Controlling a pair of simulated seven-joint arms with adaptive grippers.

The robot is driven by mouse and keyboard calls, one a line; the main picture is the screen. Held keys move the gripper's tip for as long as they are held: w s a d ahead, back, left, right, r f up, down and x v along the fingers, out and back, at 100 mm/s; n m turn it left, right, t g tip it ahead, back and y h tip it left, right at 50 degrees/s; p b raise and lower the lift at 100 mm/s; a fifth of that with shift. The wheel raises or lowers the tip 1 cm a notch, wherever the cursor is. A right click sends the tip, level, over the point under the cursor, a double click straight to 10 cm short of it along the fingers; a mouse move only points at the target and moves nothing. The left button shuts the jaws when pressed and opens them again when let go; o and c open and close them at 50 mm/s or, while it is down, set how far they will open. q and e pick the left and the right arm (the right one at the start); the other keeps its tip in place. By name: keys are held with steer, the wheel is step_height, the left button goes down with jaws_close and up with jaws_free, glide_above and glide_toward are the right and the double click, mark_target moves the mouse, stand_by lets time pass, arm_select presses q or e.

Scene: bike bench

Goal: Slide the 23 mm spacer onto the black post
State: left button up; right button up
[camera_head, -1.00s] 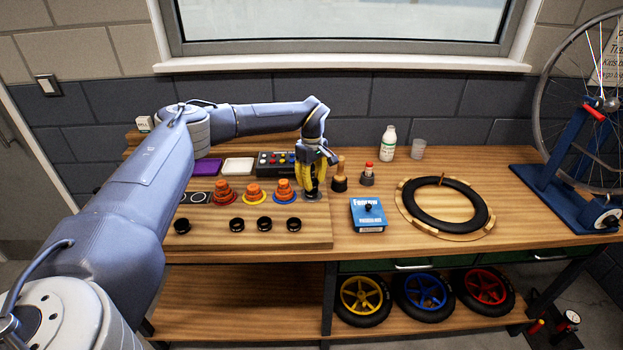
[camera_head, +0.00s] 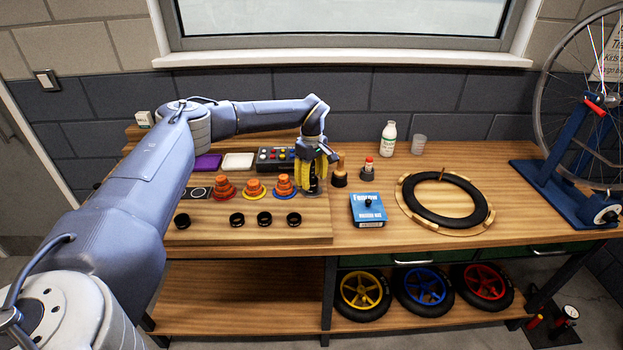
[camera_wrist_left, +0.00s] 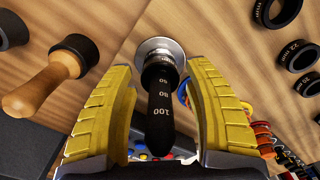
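The black post (camera_wrist_left: 160,115) stands on a round silver base (camera_wrist_left: 158,46) and carries white numbers such as 60, 80 and 100. A wider black band (camera_wrist_left: 153,72) that looks like a ring sits low around it; I cannot read any size on it. My left gripper (camera_wrist_left: 165,85) is open, its yellow fingers on either side of the post with gaps. In the head view the left gripper (camera_head: 315,185) is over the board's right end and hides much of the post. Several black spacers (camera_head: 237,219) lie in a row at the board's front, with a wider gap after the leftmost.
Orange stepped stacks (camera_head: 254,188) stand left of the gripper. A wooden-handled tool (camera_head: 340,172) and a red-capped bottle (camera_head: 367,170) are close on its right. A blue box (camera_head: 367,208) and a tyre on a wooden ring (camera_head: 488,222) lie further right.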

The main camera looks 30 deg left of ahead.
arm_select(q)
step_height(320, 180, up, 12)
stand_by(0.9)
stand_by(0.4)
